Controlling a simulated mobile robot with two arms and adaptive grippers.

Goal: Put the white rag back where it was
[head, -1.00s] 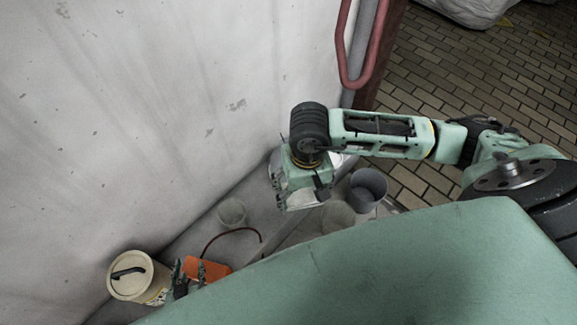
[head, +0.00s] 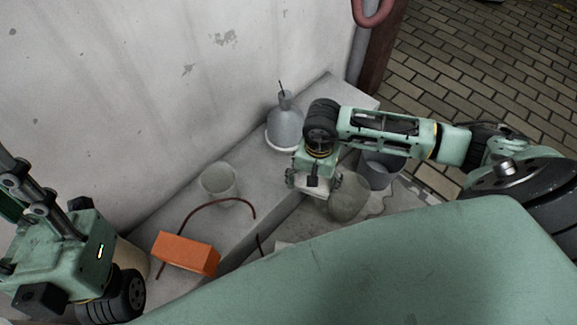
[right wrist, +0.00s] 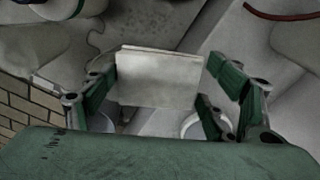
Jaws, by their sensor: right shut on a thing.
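The white rag (right wrist: 158,78) shows in the right wrist view as a flat pale sheet between the fingers. My right gripper (right wrist: 158,90) is shut on it. In the head view my right gripper (head: 314,186) hangs over the front edge of the grey ledge, beside a rounded grey container. Little of the rag can be told apart there. My left gripper (head: 45,215) is at the lower left, in front of the wall; its fingertips are not clear.
A rounded grey container (head: 349,199) and grey bucket (head: 378,172) stand lower, right of the gripper.

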